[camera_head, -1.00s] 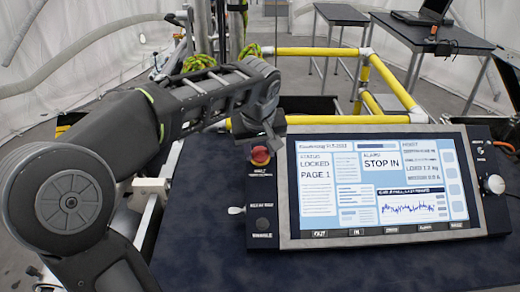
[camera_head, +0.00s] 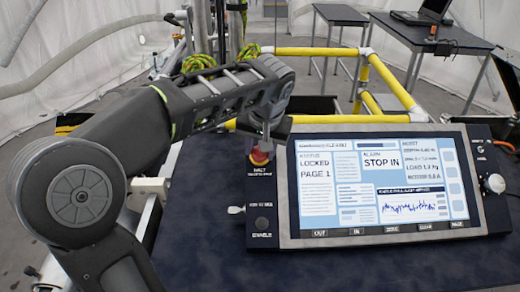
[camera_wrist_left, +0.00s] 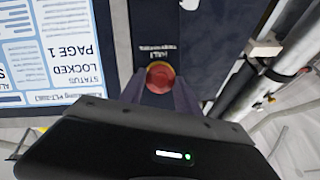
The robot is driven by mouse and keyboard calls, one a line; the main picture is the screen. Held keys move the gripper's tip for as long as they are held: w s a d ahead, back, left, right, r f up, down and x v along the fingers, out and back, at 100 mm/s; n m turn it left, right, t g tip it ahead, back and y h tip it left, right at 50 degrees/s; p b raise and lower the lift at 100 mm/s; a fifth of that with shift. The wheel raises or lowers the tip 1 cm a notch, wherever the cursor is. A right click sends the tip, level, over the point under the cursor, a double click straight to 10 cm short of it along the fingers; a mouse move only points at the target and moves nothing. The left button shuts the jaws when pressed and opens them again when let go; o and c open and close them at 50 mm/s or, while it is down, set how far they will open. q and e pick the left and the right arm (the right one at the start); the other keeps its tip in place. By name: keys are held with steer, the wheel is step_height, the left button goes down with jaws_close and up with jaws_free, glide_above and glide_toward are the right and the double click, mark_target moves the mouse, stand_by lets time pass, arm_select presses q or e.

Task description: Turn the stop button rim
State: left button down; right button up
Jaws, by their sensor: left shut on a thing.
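The red stop button (camera_head: 260,158) sits at the upper left of the control panel (camera_head: 262,205), left of the screen. My left gripper (camera_head: 262,147) reaches down to it from above, and its fingers hide part of the button. In the left wrist view, the red button (camera_wrist_left: 160,77) lies between the two fingers, with one finger on each side. The left gripper is shut on the button's rim. My right gripper is not in view.
The lit screen (camera_head: 375,185) reads "STOP IN" and "LOCKED PAGE 1". A small lever (camera_head: 236,210) sticks out at the panel's left edge, and a round knob (camera_head: 494,183) is on its right. Yellow rails (camera_head: 315,51) stand behind the panel.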

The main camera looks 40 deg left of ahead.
arm_select(q)
steer(key=shift+m+y, duration=0.3)
steer(key=shift+m, duration=0.8)
steer(key=c, duration=0.9)
jaws_free()
steer(key=shift+o, duration=0.2)
steer(key=v, duration=0.7)
steer(key=shift+d+r, duration=0.2)
steer(key=shift+r, duration=0.1)
